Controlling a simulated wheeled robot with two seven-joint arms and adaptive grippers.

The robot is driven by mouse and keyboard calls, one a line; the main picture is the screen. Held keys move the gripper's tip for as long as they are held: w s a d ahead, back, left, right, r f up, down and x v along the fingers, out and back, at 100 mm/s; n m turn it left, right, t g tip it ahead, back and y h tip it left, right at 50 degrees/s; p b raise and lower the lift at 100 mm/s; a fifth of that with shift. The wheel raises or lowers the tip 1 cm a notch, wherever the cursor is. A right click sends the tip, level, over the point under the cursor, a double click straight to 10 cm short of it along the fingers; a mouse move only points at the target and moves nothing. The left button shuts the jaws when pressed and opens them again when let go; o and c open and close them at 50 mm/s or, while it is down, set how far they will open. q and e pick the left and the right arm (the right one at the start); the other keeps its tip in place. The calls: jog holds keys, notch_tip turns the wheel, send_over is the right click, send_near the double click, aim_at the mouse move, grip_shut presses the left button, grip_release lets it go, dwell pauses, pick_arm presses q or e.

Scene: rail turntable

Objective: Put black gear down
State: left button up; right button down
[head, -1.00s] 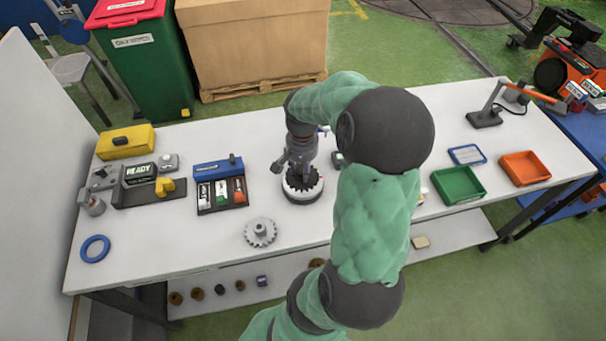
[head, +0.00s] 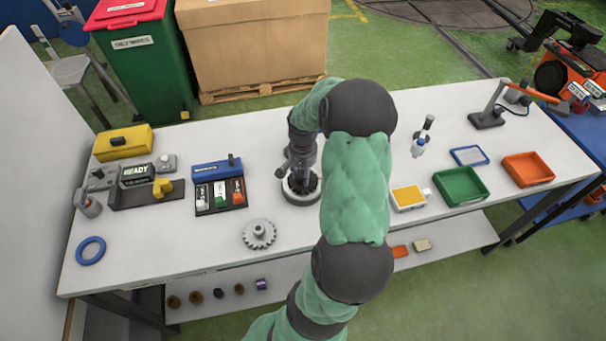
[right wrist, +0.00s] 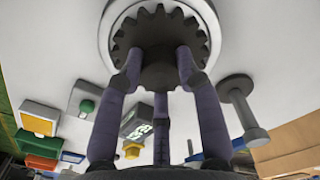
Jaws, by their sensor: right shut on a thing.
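The black gear (head: 313,184) is at the round white-and-grey stand (head: 300,201) in the middle of the table. My right gripper (head: 303,172) reaches down over it from above. The right wrist view shows the toothed black gear (right wrist: 155,25) inside the outline of the pale round stand (right wrist: 108,25). My right gripper's fingers (right wrist: 160,72) close on the middle of the gear. I cannot tell whether the gear rests fully on the stand. My left gripper is not in view.
A grey gear (head: 259,234) lies front left of the stand. A tool tray with a blue block (head: 212,170) is to the left. A yellow-topped box (head: 408,197), a green tray (head: 460,186) and an orange tray (head: 527,169) are to the right.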

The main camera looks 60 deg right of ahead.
aim_at(303, 174)
jog(key=shift+f, duration=0.1)
jog(key=c, duration=0.8)
grip_release()
jog(key=shift+c, duration=0.2)
jog(key=shift+r, duration=0.2)
notch_tip(303, 174, up, 12)
jog(key=p, duration=0.2)
